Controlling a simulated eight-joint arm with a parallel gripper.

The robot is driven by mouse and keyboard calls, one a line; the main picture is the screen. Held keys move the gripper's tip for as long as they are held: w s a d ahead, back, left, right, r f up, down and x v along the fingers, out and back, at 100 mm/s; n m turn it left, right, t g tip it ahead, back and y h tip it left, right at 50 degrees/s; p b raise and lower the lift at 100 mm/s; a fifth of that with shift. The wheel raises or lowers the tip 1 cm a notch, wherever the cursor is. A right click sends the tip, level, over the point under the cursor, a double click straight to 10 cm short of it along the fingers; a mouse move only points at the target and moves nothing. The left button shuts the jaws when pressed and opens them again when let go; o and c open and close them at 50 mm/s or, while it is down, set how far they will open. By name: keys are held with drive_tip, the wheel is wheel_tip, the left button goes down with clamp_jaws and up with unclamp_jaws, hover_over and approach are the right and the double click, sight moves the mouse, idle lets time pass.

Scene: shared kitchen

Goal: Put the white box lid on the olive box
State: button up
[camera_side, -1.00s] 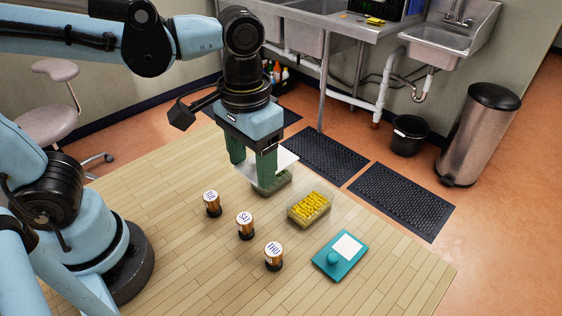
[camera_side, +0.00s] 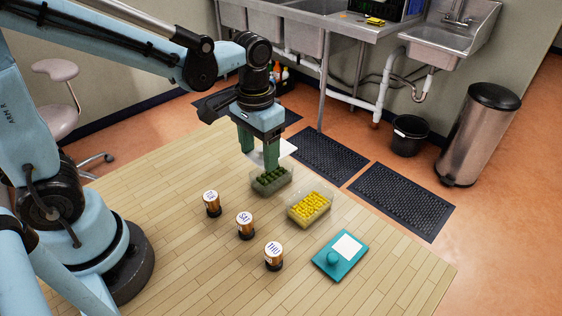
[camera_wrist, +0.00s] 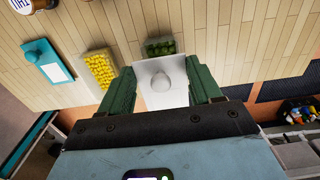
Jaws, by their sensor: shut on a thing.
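The white box lid (camera_side: 288,147) is held in my gripper (camera_side: 259,158), above and behind the olive box (camera_side: 272,188). In the wrist view the lid (camera_wrist: 150,98) lies between my two green fingers, with its round knob facing the camera. The olive box is open on the table and shows dark green contents. It also shows in the wrist view (camera_wrist: 161,47), just beyond the lid's edge. The lid is apart from the box in the side view; the exact height gap is hard to tell.
A clear box of yellow pieces (camera_side: 310,208) stands beside the olive box. A teal lid (camera_side: 334,264) with a knob lies at the table's front right. Three capped jars (camera_side: 245,226) stand in a row to the left. The table's back edge is close to my gripper.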

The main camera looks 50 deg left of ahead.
sight(259, 157)
drive_tip(key=shift+f, duration=1.95)
drive_tip(key=shift+f, duration=0.25)
drive_tip(key=shift+f, duration=0.15)
drive_tip(key=o, duration=1)
